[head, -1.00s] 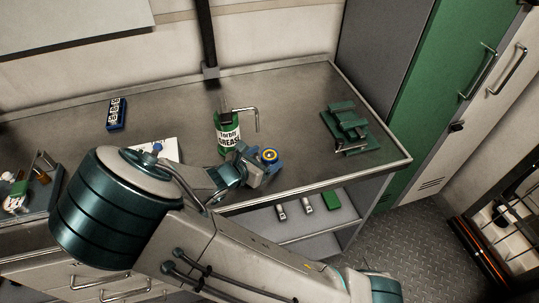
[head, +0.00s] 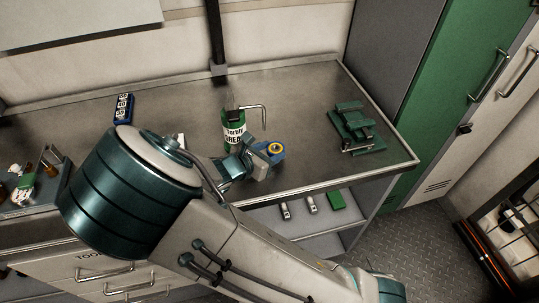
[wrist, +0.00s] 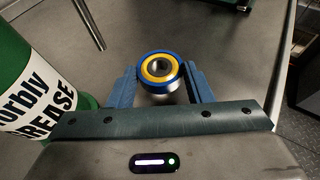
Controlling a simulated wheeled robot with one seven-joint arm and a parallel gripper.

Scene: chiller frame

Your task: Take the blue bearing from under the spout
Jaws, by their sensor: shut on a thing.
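The blue bearing (wrist: 160,70) has a blue outer ring, a yellow inner band and a dark centre. It sits between the two blue fingers of my gripper (wrist: 160,85), which is shut on it. The bearing (head: 275,148) also shows in the head view at the tip of my gripper (head: 270,155), to the right of the grease can. The green and white grease can (head: 234,128) stands upright with its bent metal spout (head: 254,107) reaching right. The can (wrist: 38,85) is close on the left in the wrist view. The bearing's underside is hidden.
A green vise (head: 355,128) stands on the bench (head: 300,115) at the right. The shelf (head: 305,224) below holds small items. Bare bench lies between can and vise.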

